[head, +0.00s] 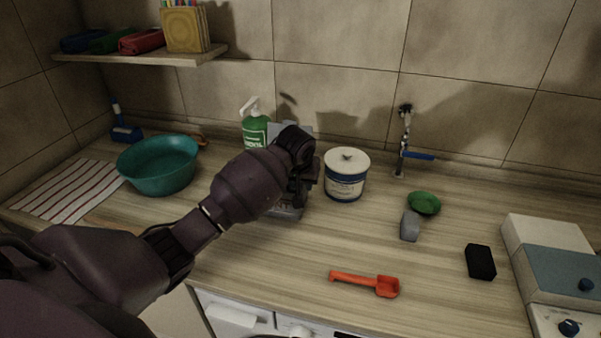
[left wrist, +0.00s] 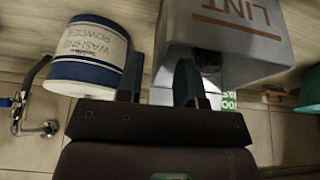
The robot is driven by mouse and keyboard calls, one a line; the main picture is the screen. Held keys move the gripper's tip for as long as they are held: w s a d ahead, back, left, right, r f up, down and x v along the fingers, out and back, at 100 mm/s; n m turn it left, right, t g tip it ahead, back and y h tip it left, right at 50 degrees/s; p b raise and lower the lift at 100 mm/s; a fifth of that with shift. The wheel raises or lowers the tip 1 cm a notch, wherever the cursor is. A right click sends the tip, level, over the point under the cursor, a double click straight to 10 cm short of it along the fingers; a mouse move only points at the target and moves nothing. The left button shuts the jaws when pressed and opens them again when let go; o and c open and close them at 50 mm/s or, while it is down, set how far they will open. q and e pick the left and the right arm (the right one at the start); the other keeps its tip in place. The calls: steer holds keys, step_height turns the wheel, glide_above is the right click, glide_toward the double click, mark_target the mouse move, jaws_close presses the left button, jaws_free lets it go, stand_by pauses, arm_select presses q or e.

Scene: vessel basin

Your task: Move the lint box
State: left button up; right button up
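The grey lint box (head: 287,212), with "LINT" printed in brown, stands on the counter and is mostly hidden behind my left gripper (head: 301,178) in the head view. In the left wrist view the lint box (left wrist: 235,38) appears upside down at the upper right. There my left gripper (left wrist: 158,80) has its two fingers apart. One finger is outside the box's near side wall, and the other overlaps the box's open top, seemingly inside it. The wall lies between them with visible gaps. My right gripper is not in view.
A washing powder tub (head: 345,184) stands close to the box's right. A green bottle (head: 255,130) is behind it, and a teal basin (head: 158,167) is left. The front middle counter is mostly clear.

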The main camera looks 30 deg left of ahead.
mark_target(303, 189)
arm_select(q)
steer(key=shift+x, duration=2.35)
jaws_close()
